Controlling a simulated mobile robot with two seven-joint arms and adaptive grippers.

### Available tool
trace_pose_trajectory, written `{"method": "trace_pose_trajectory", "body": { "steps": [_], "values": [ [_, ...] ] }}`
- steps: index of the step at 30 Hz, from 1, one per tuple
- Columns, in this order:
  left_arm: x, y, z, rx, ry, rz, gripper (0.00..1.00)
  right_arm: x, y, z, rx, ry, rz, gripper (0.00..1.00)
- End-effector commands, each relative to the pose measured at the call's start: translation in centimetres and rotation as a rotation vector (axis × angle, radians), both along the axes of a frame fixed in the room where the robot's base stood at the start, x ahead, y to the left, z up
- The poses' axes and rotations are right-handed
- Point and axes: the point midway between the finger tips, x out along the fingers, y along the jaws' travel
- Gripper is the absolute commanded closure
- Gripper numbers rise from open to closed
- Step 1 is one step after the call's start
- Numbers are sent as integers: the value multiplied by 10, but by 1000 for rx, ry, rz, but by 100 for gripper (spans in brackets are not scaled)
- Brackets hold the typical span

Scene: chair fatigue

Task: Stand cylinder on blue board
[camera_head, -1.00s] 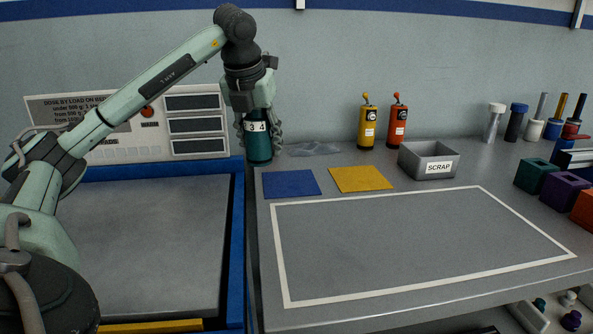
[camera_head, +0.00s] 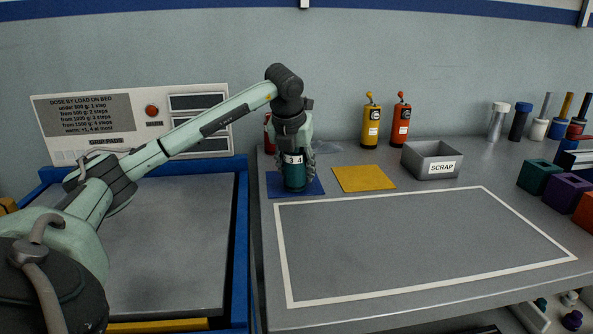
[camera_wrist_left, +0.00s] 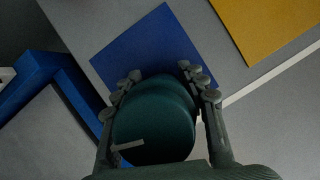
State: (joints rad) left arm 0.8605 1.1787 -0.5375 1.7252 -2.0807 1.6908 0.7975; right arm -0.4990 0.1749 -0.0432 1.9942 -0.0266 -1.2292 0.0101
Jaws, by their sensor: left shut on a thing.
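A dark teal cylinder (camera_head: 294,178) with a white label is upright over the blue board (camera_head: 314,187). My left gripper (camera_head: 294,160) is shut on the cylinder from above, and the lower part of the cylinder shows below the fingers. In the left wrist view the cylinder (camera_wrist_left: 155,128) sits between the two fingers, with the blue board (camera_wrist_left: 160,45) beyond it. I cannot tell whether the cylinder's base touches the board. My right gripper is not in view.
A yellow board (camera_head: 364,178) lies just right of the blue one. A grey scrap bin (camera_head: 432,161), a yellow bottle (camera_head: 371,125) and an orange bottle (camera_head: 401,124) stand behind. A red object (camera_head: 269,135) is partly hidden behind my gripper. The white-outlined area (camera_head: 410,240) is clear.

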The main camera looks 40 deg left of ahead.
Motion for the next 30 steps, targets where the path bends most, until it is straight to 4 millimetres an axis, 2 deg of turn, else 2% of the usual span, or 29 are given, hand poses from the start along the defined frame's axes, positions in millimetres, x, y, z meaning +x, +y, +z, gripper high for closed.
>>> {"method": "trace_pose_trajectory", "body": {
  "steps": [6, 7, 12, 23, 26, 30],
  "values": [
    [0, 0, -2, 0, -1, 0, 100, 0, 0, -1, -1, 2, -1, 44],
    [0, 0, -2, 1, 0, 0, 56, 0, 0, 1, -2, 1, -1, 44],
    [0, 0, -2, 0, 1, 0, 37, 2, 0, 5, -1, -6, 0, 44],
    [0, 0, 3, 0, -1, 0, 37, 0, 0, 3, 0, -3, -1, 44],
    [-4, -2, 15, 1, -3, 0, 37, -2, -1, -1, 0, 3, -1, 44],
    [-14, -8, 43, 1, -4, 0, 37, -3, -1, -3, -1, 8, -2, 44]
  ]
}}
